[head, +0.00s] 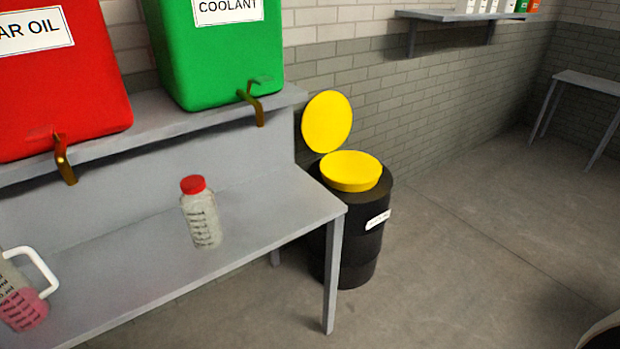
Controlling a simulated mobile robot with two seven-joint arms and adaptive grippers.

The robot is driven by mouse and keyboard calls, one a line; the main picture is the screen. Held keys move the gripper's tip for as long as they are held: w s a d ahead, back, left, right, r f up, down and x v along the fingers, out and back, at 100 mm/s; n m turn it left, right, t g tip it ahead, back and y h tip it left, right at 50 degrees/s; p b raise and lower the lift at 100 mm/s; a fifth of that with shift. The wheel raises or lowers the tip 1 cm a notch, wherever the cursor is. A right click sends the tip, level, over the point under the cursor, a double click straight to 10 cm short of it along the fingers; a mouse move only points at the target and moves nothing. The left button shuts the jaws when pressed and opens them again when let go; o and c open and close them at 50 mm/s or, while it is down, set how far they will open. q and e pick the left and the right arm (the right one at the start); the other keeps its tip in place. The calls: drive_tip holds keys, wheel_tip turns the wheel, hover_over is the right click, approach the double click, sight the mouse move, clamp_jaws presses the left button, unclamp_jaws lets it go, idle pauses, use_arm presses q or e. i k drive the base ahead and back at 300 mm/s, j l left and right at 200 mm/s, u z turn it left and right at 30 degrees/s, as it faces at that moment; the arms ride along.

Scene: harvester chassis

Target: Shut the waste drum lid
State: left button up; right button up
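The waste drum (365,245) is a black barrel with a white label, standing on the floor just past the right end of the grey bench. On its top sits a yellow funnel-like rim (350,172). The round yellow lid (327,122) stands up, open, at the back left of the rim, near the wall. The bench corner and leg hide part of the drum's left side. Neither of my grippers is in the head view.
A bench (262,212) holds a red-capped bottle (201,215) and a jug (22,295) with pink liquid. Red (60,100) and green coolant (222,60) tanks with taps stand on a raised shelf. Floor right of the drum is clear. A dark rounded object (605,335) shows bottom right.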

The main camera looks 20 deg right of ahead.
sight(327, 119)
drive_tip(key=z, duration=0.85)
drive_tip(key=i+l+z, duration=0.2)
drive_tip(key=z, duration=0.3)
drive_tip(key=i+z, duration=0.5)
drive_tip(key=i, duration=2.95)
drive_tip(key=i+u, duration=0.1)
drive_tip(key=i, duration=0.6)
drive_tip(key=i+l+u, duration=0.1)
drive_tip(key=i, duration=0.6)
drive_tip(key=u, duration=3.15)
drive_tip(key=k+l, duration=0.05)
drive_tip(key=l, duration=0.05)
